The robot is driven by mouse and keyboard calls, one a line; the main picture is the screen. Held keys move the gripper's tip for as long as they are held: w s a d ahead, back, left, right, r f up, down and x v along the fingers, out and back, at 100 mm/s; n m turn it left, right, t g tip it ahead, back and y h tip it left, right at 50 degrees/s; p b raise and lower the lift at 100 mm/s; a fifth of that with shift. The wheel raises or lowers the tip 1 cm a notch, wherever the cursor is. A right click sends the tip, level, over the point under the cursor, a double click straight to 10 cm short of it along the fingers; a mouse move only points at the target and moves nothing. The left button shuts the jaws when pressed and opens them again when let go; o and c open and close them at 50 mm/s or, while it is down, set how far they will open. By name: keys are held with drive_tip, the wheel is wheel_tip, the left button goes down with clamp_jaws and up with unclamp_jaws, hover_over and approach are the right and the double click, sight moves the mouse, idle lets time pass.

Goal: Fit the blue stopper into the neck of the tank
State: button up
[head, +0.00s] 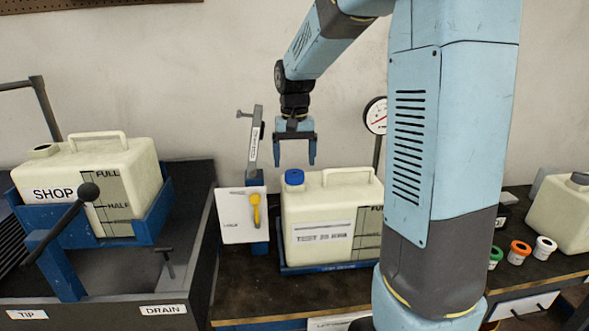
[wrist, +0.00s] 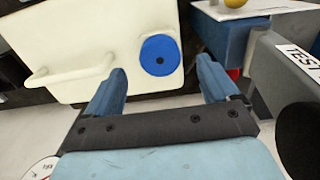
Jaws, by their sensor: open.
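The blue stopper (head: 294,177) sits at the neck on the top left of the cream tank (head: 302,215) in the middle of the bench. In the wrist view the stopper (wrist: 160,55) shows as a round blue disc with a dark centre spot, on the top of the tank (wrist: 95,50). I cannot tell how deep it sits. My gripper (head: 296,162) is open and empty, pointing down, just above the stopper and apart from it. In the wrist view its fingers (wrist: 160,82) are spread, with the stopper beyond and between them.
A cream SHOP tank (head: 125,160) lies in a blue tipping cradle at left. A grey post (head: 254,140) and a white card with a yellow tool (head: 256,210) stand left of the tank. A gauge (head: 376,115) is behind it. Several small coloured caps (head: 520,250) sit at right.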

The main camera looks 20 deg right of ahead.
sight(294, 173)
wheel_tip(294, 173, up, 9)
drive_tip(key=shift+r, duration=0.15)
idle(0.8)
